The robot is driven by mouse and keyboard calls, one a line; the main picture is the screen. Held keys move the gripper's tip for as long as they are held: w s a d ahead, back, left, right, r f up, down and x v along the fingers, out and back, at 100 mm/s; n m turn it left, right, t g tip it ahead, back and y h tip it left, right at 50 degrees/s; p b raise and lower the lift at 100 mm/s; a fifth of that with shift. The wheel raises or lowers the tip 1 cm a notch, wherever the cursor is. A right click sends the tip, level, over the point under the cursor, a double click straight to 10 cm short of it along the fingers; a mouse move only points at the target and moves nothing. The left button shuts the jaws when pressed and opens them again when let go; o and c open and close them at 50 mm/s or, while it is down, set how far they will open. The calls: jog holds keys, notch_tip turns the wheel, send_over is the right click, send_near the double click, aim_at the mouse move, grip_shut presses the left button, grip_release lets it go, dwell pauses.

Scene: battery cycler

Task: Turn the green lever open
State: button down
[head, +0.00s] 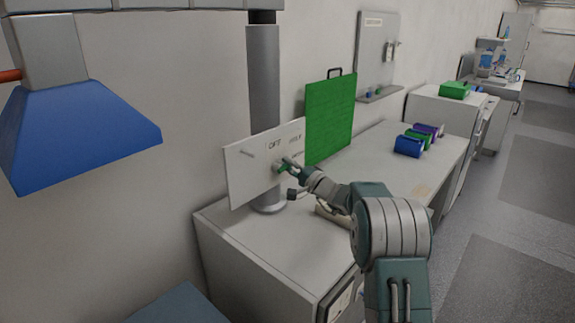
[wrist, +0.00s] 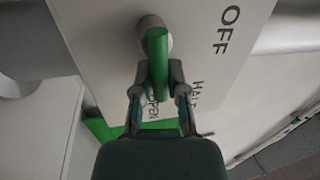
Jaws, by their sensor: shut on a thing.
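The green lever (wrist: 158,50) sits on a round grey hub on a white panel (wrist: 85,25). In the wrist view it runs from the hub down between my fingers. My gripper (wrist: 161,72) is shut on the lever, one finger on each side. The panel reads OFF at upper right, HALF at lower right and Open below, the last two partly hidden by my fingers. In the head view my gripper (head: 287,164) is at the lever (head: 279,168) on the tilted white panel (head: 240,178); the lever's exact angle is hard to tell there.
A grey post (head: 264,75) stands behind the panel on a grey cabinet (head: 245,240). A green board (head: 329,120) stands just right of the panel. A blue hood (head: 80,130) hangs at upper left.

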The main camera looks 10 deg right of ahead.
jog(key=shift+d+f+m+h, duration=0.1)
jog(key=shift+f+m+h, duration=0.25)
jog(key=shift+m, duration=0.35)
jog(key=c, duration=0.6)
grip_release()
jog(key=shift+w, duration=0.15)
jog(key=shift+c, duration=0.2)
jog(key=shift+r, duration=0.1)
jog(key=shift+s+d, duration=0.15)
jog(key=shift+s, duration=0.05)
jog(key=v, duration=1.1)
jog(key=shift+d+f, duration=0.25)
jog(key=shift+f, duration=0.1)
jog(key=shift+s, duration=0.1)
